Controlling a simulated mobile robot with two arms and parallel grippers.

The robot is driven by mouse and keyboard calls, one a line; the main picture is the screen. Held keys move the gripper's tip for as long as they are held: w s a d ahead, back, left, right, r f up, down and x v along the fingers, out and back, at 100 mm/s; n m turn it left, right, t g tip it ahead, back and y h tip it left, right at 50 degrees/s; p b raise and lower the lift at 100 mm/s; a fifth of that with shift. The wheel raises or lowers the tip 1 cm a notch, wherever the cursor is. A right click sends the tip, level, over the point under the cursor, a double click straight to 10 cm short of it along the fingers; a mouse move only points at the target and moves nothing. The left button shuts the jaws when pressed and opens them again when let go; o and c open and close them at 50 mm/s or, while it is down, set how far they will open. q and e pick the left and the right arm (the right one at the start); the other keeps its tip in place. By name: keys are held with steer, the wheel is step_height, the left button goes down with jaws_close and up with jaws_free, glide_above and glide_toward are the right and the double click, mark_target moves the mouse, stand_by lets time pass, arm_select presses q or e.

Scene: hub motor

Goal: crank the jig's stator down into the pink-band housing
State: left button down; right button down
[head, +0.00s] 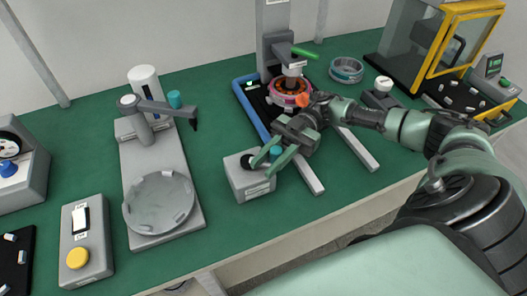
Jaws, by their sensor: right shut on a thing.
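The jig (273,32) is a grey column at the back, with a head and a bright green lever (306,53). Under its head, the pink-band housing (282,99) stands in the blue-edged base. Orange-brown stator parts (291,84) show at the housing's top; how deep they sit cannot be told. In front is a grey box (251,184) with a black knob (247,162) and a teal knob (276,151). My right gripper (268,158) reaches over this box, its green fingers shut around the teal knob, which they partly hide. My left gripper is out of view.
A grey stand with a round tray (158,203) and swing arm is at left. A button box (86,243) stands front left. A loose grey ring housing (346,70) lies right of the jig. A yellow-framed cabinet (447,43) is at back right. Green table is bare between stand and box.

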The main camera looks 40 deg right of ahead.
steer(key=shift+f, duration=0.1)
steer(key=c, duration=1.2)
jaws_free()
steer(key=shift+o, duration=0.2)
step_height(320, 180, up, 20)
